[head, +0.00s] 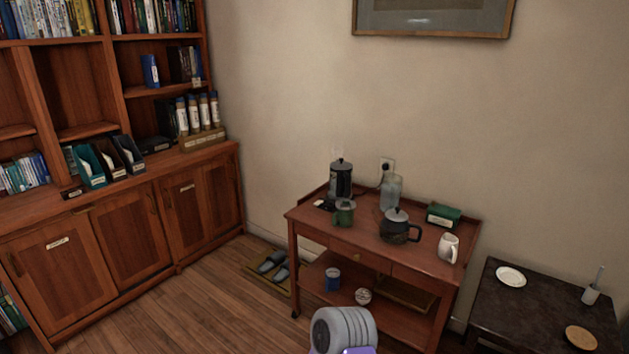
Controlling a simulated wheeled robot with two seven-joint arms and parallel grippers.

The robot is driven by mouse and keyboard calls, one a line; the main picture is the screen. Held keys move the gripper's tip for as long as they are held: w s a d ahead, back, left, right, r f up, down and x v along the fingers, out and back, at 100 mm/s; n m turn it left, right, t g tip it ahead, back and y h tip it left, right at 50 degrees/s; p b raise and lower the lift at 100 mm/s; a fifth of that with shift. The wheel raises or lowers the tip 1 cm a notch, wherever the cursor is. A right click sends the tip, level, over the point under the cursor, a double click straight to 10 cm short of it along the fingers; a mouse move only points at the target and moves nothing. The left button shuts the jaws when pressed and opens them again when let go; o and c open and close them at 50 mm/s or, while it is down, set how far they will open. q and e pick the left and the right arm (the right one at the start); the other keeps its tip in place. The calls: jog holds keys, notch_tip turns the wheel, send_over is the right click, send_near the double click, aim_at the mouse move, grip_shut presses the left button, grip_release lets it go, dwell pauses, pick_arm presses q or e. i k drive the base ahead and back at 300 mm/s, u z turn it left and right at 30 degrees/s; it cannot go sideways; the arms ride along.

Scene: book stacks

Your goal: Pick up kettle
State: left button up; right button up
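A dark, round kettle (394,230) with a lid and knob stands upright on the top of a reddish wooden cart (316,222), right of its middle. Its handle loop is on the right side. A tall dark pot (341,180) with a lid, like a press pot or a second kettle, stands at the back left of the cart top. Neither of my grippers shows. Nothing is seen touching the kettle.
A green mug (344,212), glass bottle (391,192), green box (443,215) and white mug (448,247) surround the kettle. A low dark table (540,308) stands right. Slippers (272,262) lie on the floor left of the cart, by the bookcase (130,235).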

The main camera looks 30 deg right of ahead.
aim_at(340, 183)
jog(key=z, duration=0.3)
jog(key=i, duration=1.75)
jog(key=z, duration=0.85)
